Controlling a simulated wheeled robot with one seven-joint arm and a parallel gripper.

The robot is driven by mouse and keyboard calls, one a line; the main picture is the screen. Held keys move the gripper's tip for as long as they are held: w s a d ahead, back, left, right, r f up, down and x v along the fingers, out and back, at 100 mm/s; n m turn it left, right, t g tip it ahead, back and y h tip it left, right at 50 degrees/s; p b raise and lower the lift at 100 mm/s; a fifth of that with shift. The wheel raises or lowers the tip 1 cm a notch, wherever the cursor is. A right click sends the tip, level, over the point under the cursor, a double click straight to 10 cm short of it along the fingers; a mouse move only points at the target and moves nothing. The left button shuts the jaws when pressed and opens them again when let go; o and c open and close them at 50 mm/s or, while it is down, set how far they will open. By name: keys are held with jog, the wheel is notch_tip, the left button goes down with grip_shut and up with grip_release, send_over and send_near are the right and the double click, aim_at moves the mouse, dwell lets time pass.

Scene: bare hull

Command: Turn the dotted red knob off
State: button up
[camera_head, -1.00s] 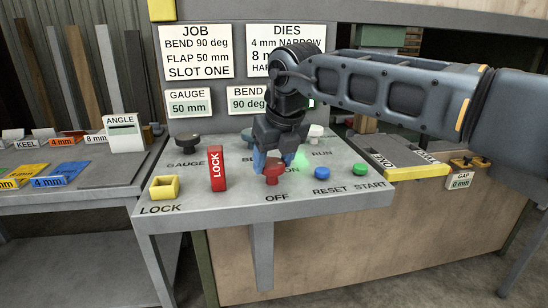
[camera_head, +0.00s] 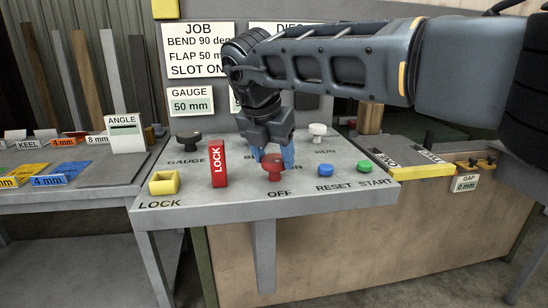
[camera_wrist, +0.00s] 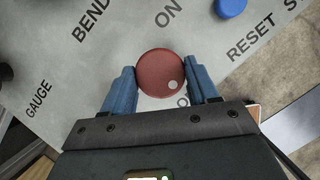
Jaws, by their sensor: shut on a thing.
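The red knob (camera_head: 272,168) stands on the grey panel above the OFF label (camera_head: 279,193). In the wrist view the knob (camera_wrist: 160,72) is a round cap with one white dot (camera_wrist: 173,85) at its lower right, on the side of a partly hidden label starting with O. The ON label (camera_wrist: 168,12) is on the opposite side. My gripper (camera_wrist: 161,80) is shut on the knob, one blue finger on each side. In the head view my gripper (camera_head: 271,150) reaches the knob from behind, and the ON label there is mostly hidden.
A red LOCK block (camera_head: 218,164) and a yellow square socket (camera_head: 164,183) stand to the left. A blue RESET button (camera_head: 325,170) and green START button (camera_head: 364,166) are close on the right. A black knob (camera_head: 187,140) and a white knob (camera_head: 317,132) stand behind.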

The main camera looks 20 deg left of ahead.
jog(key=shift+m+h, duration=0.4)
jog(key=shift+m, duration=0.5)
jog(key=shift+a, duration=0.1)
jog(key=o, duration=1)
jog(key=shift+o, duration=0.2)
jog(key=v, duration=0.7)
jog(key=shift+r+b, duration=0.4)
jog(key=shift+s, duration=0.15)
